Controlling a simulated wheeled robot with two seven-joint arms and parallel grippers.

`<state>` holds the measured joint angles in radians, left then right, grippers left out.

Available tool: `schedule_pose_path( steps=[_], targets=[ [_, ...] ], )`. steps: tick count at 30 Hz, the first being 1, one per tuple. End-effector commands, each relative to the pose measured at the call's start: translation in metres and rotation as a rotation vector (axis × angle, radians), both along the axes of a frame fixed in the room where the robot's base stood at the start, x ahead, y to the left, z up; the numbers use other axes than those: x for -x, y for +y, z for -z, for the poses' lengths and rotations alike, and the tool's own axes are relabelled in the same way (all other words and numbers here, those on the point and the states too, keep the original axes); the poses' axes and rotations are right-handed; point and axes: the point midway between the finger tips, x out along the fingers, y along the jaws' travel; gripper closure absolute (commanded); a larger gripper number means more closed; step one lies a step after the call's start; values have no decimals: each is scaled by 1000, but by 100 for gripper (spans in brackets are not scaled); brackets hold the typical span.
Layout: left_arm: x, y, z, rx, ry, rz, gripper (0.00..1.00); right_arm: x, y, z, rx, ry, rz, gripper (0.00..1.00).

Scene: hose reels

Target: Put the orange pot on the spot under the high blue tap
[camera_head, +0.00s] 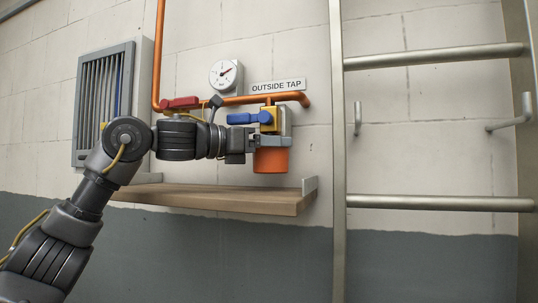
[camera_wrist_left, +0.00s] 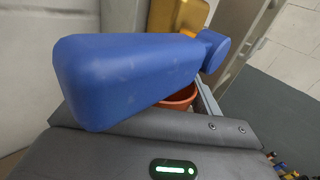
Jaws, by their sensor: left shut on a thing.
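The orange pot (camera_head: 271,160) hangs in my left gripper (camera_head: 271,141), which is shut on its upper part. The pot is upright, above the wooden shelf (camera_head: 225,198) near its right end, with a gap below it. The blue tap (camera_head: 243,118) with its yellow body (camera_head: 268,118) is on the wall pipe just above the gripper. In the left wrist view the blue handle (camera_wrist_left: 125,75) fills the middle, and part of the pot's rim (camera_wrist_left: 180,97) shows beneath it. The spot on the shelf cannot be made out. My right gripper is out of view.
A red tap handle (camera_head: 181,102) is on the orange pipe (camera_head: 159,55), left of the blue one. A gauge (camera_head: 226,74) and an "OUTSIDE TAP" sign (camera_head: 277,86) are above. A metal ladder (camera_head: 338,150) stands right of the shelf. A grey vent (camera_head: 103,100) is at the left.

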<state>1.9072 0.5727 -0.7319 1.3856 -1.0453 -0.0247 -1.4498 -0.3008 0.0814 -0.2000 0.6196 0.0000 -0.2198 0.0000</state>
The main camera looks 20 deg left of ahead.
Motion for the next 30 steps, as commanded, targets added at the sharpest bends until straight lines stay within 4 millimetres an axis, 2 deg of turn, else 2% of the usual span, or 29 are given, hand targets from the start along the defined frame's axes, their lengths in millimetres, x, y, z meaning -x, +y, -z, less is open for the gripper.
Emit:
schedule_pose_path(
  steps=[1, 7, 20, 21, 25, 30],
  targets=[
    [-1, 1, 7, -2, 3, -1, 58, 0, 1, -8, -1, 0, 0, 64],
    [1, 2, 30, 0, 1, -1, 58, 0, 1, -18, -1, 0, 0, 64],
    [1, 1, 38, 0, 0, -1, 58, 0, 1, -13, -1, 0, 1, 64],
    [1, 1, 37, -1, 1, -1, 29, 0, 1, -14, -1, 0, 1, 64],
    [1, 1, 37, -1, 1, -1, 12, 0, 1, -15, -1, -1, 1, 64],
    [1, 2, 37, 0, 1, -1, 11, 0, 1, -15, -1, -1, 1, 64]
  ],
)
